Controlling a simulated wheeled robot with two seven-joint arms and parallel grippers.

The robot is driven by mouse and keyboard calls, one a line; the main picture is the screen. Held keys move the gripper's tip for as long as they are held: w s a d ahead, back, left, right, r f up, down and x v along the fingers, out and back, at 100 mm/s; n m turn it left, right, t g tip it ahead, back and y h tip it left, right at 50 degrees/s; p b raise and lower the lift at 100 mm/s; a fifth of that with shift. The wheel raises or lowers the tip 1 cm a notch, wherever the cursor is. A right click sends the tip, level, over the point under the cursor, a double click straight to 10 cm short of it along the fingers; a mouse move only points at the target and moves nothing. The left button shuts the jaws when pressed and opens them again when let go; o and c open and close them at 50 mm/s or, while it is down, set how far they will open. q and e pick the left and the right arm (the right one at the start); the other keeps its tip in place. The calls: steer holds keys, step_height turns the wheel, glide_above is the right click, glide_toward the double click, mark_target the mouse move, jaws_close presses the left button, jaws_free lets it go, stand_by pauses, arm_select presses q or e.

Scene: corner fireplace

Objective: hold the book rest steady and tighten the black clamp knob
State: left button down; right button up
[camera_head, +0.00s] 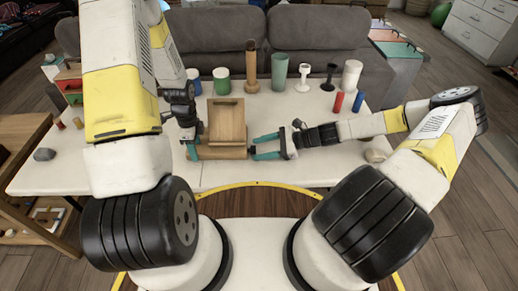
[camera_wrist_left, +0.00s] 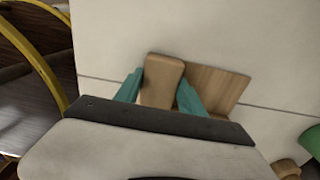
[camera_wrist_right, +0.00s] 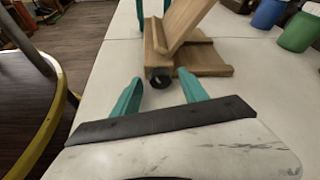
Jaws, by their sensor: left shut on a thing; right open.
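The wooden book rest (camera_head: 227,120) stands on the white table in front of me, its panel tilted over a base. My left gripper (camera_head: 195,145) is at its left side; in the left wrist view its teal fingers are shut on a wooden part of the book rest (camera_wrist_left: 163,82). The black clamp knob (camera_wrist_right: 160,81) shows in the right wrist view, low on the near end of the book rest (camera_wrist_right: 205,58). My right gripper (camera_wrist_right: 159,84) is open and empty, facing the knob, with its fingertips either side of it in the picture. Contact with the knob cannot be told.
Behind the book rest stand a tall brown wooden piece (camera_head: 251,68), a green cylinder (camera_head: 279,70) and several jars. A red cylinder (camera_head: 338,103) and a blue one (camera_head: 358,102) are at the right. A grey stone (camera_head: 44,154) lies far left. The table's front strip is clear.

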steer(key=shift+a+f, duration=0.15)
steer(key=shift+a, duration=0.2)
jaws_close()
steer(key=shift+n+t, duration=0.4)
steer(key=shift+n, duration=0.1)
jaws_free()
steer(key=v, duration=1.2)
